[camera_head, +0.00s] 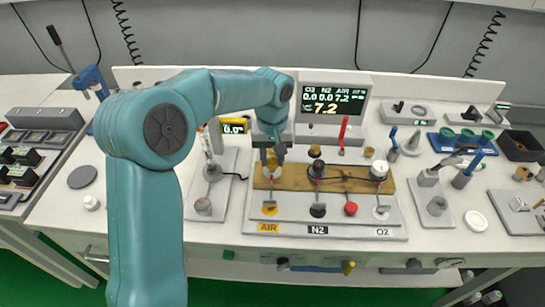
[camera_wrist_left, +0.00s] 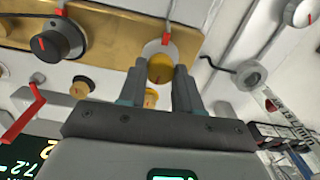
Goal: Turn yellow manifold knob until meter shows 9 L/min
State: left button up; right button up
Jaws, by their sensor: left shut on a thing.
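The yellow manifold knob (camera_wrist_left: 160,66) sits between the two fingers of my left gripper (camera_wrist_left: 161,80) in the wrist view, and the fingers are shut on it. In the head view the left gripper (camera_head: 270,158) reaches down to the AIR end of the brass manifold (camera_head: 345,181), partly covering the knob. The meter (camera_head: 331,103) behind the manifold reads 0.0, 0.0 and 7.2 in its top row, with a large yellow 7.2 below. My right gripper is not in view.
The black N2 knob (camera_head: 318,168) and white O2 knob (camera_head: 379,170) stand to the right on the manifold. A red lever (camera_head: 344,131) rises behind it. Several valves and tools crowd the right side of the bench.

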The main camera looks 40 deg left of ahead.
aim_at(273, 161)
pick_arm(q)
jog(key=n, duration=0.4)
jog(key=shift+s+d+f+n+b, duration=0.1)
jog(key=shift+s+f+n+b, duration=0.05)
jog(key=shift+f+n+b, duration=0.15)
jog(key=shift+n+b, duration=0.3)
jog(key=shift+n, duration=1.6)
jog(key=o, duration=1)
jog(key=shift+r, duration=0.15)
jog(key=shift+o, duration=0.2)
jog(key=shift+r, duration=0.15)
jog(key=shift+r, duration=0.35)
notch_tip(273, 161, up, 15)
jog(key=p, duration=0.2)
jog(key=shift+r, duration=0.2)
